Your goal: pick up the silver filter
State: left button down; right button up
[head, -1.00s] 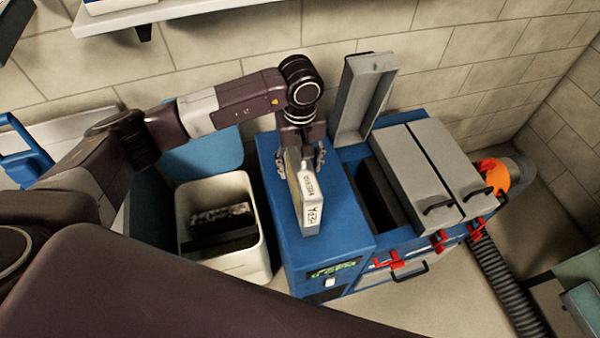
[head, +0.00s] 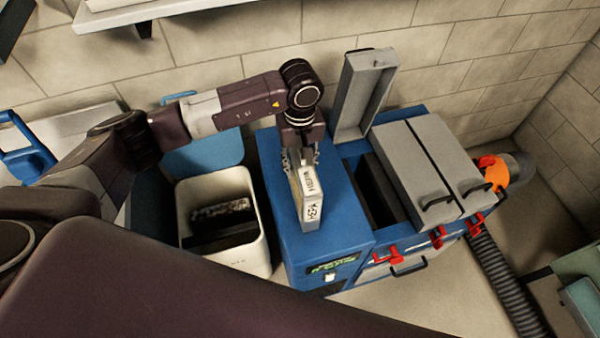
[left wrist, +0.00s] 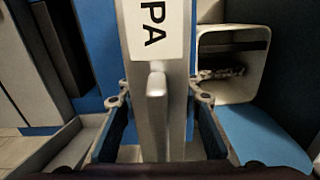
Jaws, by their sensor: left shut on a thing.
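The silver filter (head: 308,206) is a slim box with a white label on its edge. It is upright at the blue machine's (head: 345,245) left top; I cannot tell if it touches the top. My left gripper (head: 301,158) comes down from above and is shut on the filter. In the left wrist view, the filter (left wrist: 176,85) with its label and small grip tab stands between the two fingers (left wrist: 160,101). My right gripper is not in view.
An open slot (head: 380,190) lies right of the filter, with its grey lid (head: 362,95) raised behind. Two grey lids (head: 430,170) with black handles are closed. A white bin (head: 250,262) with dark items stands at left. Red latches line the machine's front.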

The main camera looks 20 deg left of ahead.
pick_arm(q)
jog(key=shift+r, duration=0.1)
jog(key=shift+w+r, duration=0.1)
jog(key=shift+r, duration=0.3)
notch_tip(320, 180, up, 24)
jog(key=b, duration=0.2)
dwell(0.5)
